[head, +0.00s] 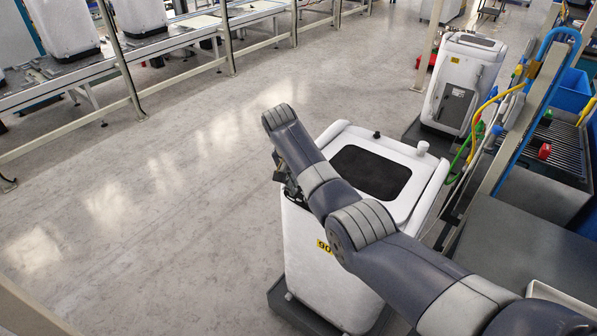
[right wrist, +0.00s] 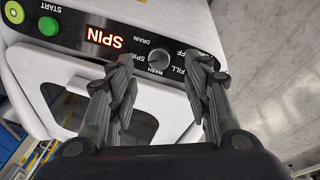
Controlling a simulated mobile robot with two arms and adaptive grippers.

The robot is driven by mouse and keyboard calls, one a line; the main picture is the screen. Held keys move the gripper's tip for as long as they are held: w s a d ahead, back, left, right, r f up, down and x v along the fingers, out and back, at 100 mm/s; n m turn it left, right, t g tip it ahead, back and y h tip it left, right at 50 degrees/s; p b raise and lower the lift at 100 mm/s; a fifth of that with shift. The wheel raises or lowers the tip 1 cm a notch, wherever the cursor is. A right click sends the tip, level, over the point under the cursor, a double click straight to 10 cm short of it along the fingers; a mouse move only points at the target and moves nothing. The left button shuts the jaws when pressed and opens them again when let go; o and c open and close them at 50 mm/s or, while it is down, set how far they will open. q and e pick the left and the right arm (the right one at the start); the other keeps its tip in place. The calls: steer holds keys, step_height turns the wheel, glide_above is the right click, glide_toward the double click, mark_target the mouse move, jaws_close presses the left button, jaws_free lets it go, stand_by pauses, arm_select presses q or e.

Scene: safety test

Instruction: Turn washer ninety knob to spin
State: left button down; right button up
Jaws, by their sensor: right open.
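The white washer (head: 308,270) with a yellow label reading 90 stands in the middle of the head view, partly hidden behind my right arm. In the right wrist view its black control panel (right wrist: 90,38) appears upside down, with a lit SPIN display (right wrist: 104,38). The round grey knob (right wrist: 158,62) is ringed by the words FILL, WASH, SPIN, DRAIN and OFF. My right gripper (right wrist: 164,74) is open, its fingertips on either side of the knob with gaps showing. I cannot tell the knob's pointer direction clearly. My left gripper is not in view.
A green START button (right wrist: 48,26) and a yellow-green ringed button (right wrist: 14,12) sit on the panel. Another white machine (head: 465,85) stands behind, right. A blue-framed rack with hoses (head: 510,110) is at the right. Floor to the left is clear.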

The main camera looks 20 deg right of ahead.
steer(key=v, duration=0.6)
steer(key=shift+r, duration=0.4)
steer(key=shift+a, duration=0.1)
steer(key=shift+s, duration=0.1)
